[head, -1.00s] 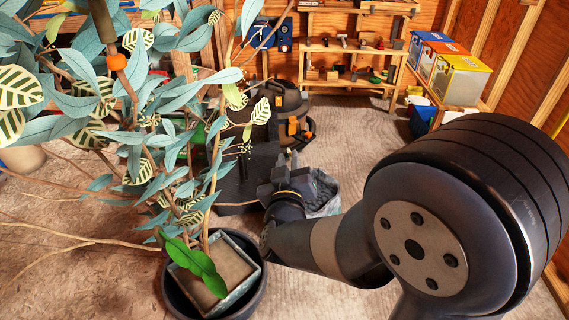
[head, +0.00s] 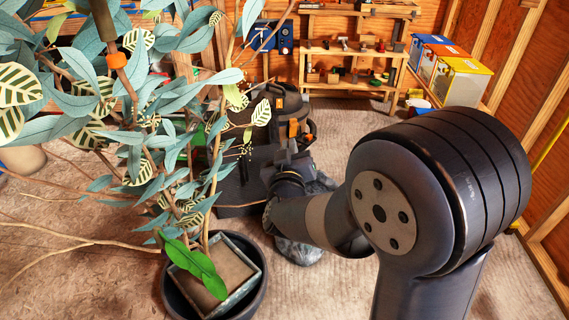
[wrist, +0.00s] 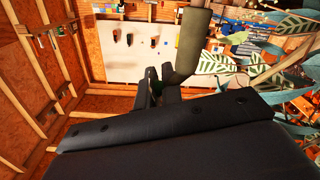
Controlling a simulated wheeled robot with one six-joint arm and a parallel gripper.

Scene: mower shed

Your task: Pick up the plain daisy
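I cannot make out a plain daisy in either view. My gripper (wrist: 157,93) shows in the wrist view as two dark fingers standing apart, with a narrow gap between them. A small dark green patch shows in that gap; I cannot tell whether it is held or lies behind. In the head view my gripper is largely hidden behind my own arm, beside the leafy plant.
A tall leafy plant (head: 150,100) fills the left, rooted in a square planter (head: 245,292) inside a dark round tub (head: 262,300). A wooden shelf (head: 350,88) with tools stands at the back. Coloured boxes (head: 465,78) stand at right.

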